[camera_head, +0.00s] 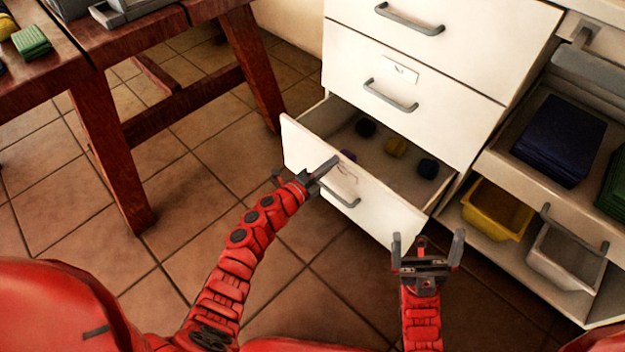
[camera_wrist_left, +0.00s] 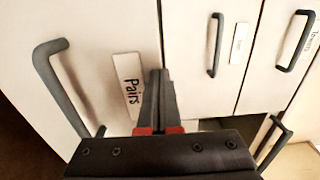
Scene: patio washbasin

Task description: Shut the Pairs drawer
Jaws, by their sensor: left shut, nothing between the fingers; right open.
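The Pairs drawer (camera_head: 385,219) is the bottom drawer of the white cabinet and stands pulled out. The "Pairs" label (camera_wrist_left: 127,85) is beside my left fingers there. My left gripper (camera_head: 328,169) is shut and empty at the drawer front, above the handle; I cannot tell whether it touches. My right gripper (camera_head: 428,248) is open and empty, near the drawer's right end.
Two shut drawers with handles (camera_head: 390,96) are above. To the right, shelves hold folded dark cloths (camera_head: 558,141), a yellow bin (camera_head: 495,211) and a white bin (camera_head: 566,258). A wooden table (camera_head: 105,130) stands on the left. Tiled floor (camera_head: 190,205) is clear between table and drawer.

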